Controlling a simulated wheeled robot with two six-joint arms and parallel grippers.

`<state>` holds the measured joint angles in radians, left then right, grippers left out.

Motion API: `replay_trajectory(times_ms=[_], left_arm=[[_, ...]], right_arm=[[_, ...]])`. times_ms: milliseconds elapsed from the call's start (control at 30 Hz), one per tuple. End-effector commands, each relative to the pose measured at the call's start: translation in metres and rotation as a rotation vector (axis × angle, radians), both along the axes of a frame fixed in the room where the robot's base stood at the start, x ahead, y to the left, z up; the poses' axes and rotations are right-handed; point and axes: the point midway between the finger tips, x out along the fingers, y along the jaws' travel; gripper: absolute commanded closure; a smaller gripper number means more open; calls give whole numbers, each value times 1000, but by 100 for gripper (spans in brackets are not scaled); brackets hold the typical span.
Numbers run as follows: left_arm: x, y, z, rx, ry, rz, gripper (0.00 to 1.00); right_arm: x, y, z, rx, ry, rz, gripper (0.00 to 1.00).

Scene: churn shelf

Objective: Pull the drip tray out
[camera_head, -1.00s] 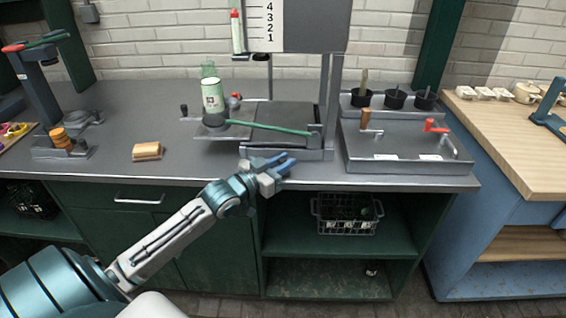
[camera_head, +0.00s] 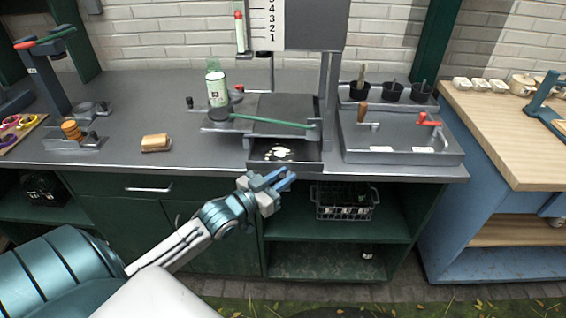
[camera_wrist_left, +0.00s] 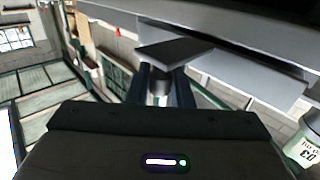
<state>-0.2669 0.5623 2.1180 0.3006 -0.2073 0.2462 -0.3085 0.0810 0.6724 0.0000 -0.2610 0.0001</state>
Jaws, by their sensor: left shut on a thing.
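The drip tray (camera_head: 262,166) is a dark, shallow drawer that sticks out of the base of the press stand, past the counter's front edge. White spill marks show on its floor. My left gripper (camera_head: 284,179) is at the tray's front, with blue fingers shut on its handle. In the left wrist view the fingers (camera_wrist_left: 161,88) close around a small grey knob below a flat grey plate. The handle is mostly hidden by the fingers in the head view. My right gripper is not in view.
A grey tray station (camera_head: 405,156) is on the right. A wire basket (camera_head: 345,212) sits on the shelf below. The floor in front is clear.

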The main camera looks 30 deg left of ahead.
Motion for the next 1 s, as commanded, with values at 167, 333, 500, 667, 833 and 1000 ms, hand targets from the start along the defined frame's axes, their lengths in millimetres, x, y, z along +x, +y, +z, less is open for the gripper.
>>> replay_trajectory(times_ms=[167, 333, 500, 667, 833, 1000], left_arm=[[-21, -12, 1, -3, 5, 1, 100], [-41, -25, 0, -4, 3, 1, 100], [-60, -37, -1, -4, 3, 1, 100], [-73, -45, -1, -2, 3, 1, 100], [-78, -47, -1, -1, 1, 0, 100], [-78, -48, -1, -1, 1, 0, 100]], right_arm=[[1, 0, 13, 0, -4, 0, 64], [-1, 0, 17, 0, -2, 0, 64], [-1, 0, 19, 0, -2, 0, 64], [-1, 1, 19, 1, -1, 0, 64], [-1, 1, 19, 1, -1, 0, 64], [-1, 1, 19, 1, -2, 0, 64]])
